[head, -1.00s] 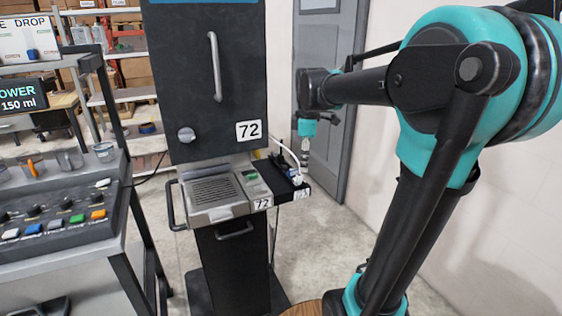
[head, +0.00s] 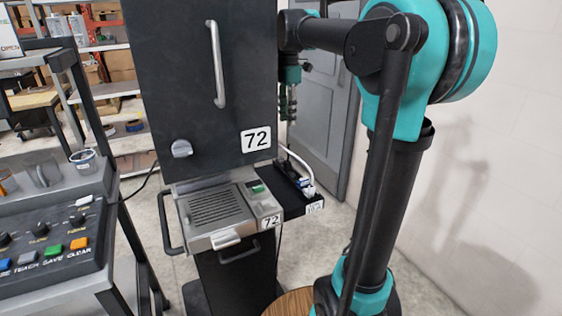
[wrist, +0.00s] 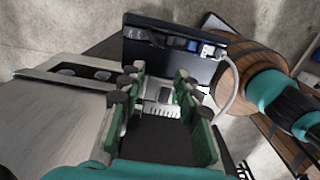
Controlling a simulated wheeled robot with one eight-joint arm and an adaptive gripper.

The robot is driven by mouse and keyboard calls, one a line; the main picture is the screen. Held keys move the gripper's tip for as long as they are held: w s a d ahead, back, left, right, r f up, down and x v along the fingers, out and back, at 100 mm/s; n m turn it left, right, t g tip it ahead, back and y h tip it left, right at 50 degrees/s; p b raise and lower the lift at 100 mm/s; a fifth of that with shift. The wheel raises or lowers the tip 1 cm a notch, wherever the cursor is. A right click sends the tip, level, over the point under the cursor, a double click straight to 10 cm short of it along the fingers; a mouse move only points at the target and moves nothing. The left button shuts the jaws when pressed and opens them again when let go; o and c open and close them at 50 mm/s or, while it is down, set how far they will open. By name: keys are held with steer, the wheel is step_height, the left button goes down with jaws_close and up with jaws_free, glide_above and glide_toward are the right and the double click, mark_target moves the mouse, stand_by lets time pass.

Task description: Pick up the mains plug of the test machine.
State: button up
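The test machine is a tall black unit (head: 205,90) labelled 72 with a grey drip tray. On its right side a small black shelf (head: 300,209) holds a white plug (head: 309,190) with a white cord, beside small blue and dark items. The plug also shows in the wrist view (wrist: 208,50), at the shelf's right end, its cord curving down. My gripper (head: 287,118) points down, above and behind the shelf in the head view. In the wrist view its green-padded fingers (wrist: 158,80) are apart, with nothing held; the plug lies beyond and right of them.
A grey bench with a button panel (head: 50,245) and clear cups stands at the left. Storage shelves (head: 105,90) are behind. A grey door (head: 320,110) and pale wall close off the right. Concrete floor is free between bench and machine.

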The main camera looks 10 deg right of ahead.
glide_above(288, 161)
steer(key=f, duration=0.8)
steer(key=a+f, duration=0.1)
steer(key=f, duration=0.3)
steer(key=shift+s+d+f, duration=0.1)
steer(key=shift+d+f, duration=0.15)
steer(key=shift+f, duration=1.1)
steer(key=shift+d+f, duration=0.2)
steer(key=shift+f, duration=1.15)
jaws_close()
